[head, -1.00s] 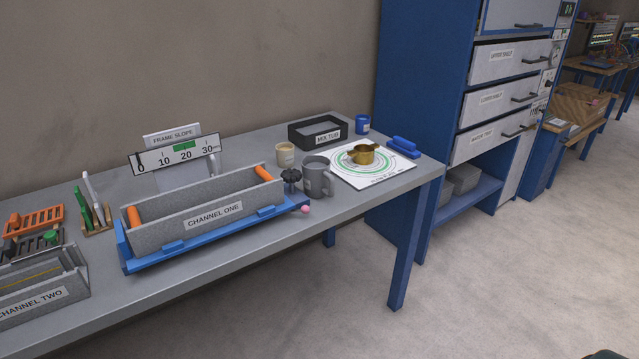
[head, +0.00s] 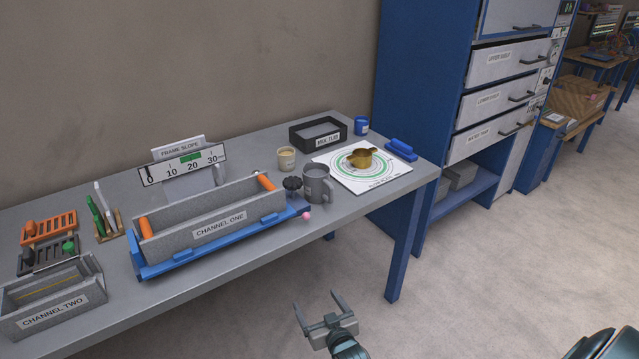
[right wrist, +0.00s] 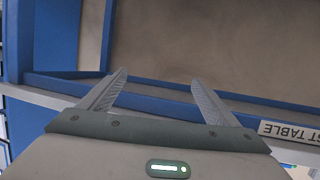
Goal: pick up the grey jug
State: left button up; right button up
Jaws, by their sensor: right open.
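My right gripper (head: 320,304) is open and empty. It is in front of the table's front edge, below the jug in the head view and well apart from it. In the right wrist view the two fingers (right wrist: 158,88) are spread with nothing between them, and the jug does not show there. My left gripper is not in view.
A cream cup (head: 286,158) stands behind the jug. A white mat (head: 388,180) with a brass pot (head: 362,158) lies to its right. A pink ball (head: 306,216) is near the front edge. The channel one trough (head: 205,225) fills the table's middle. Floor in front is clear.

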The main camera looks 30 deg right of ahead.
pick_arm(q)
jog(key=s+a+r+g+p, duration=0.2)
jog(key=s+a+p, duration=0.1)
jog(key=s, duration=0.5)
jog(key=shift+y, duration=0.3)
pick_arm(e)
jog(key=w+d+r+m+t+h, duration=0.1)
jog(key=w+d+r, duration=0.1)
jog(key=r, duration=0.5)
jog(key=w+d+r+t+h, duration=0.1)
jog(key=w+d+r, duration=0.1)
jog(key=r, duration=0.5)
jog(key=w+d+r+m+h, duration=0.1)
jog(key=w+d+r, duration=0.1)
jog(key=d+r, duration=0.2)
notch_tip(320, 180, up, 3)
jog(key=shift+w+d+r+m+t, duration=0.1)
jog(key=shift+w+d+m+t, duration=0.1)
jog(key=shift+w+m+t, duration=0.15)
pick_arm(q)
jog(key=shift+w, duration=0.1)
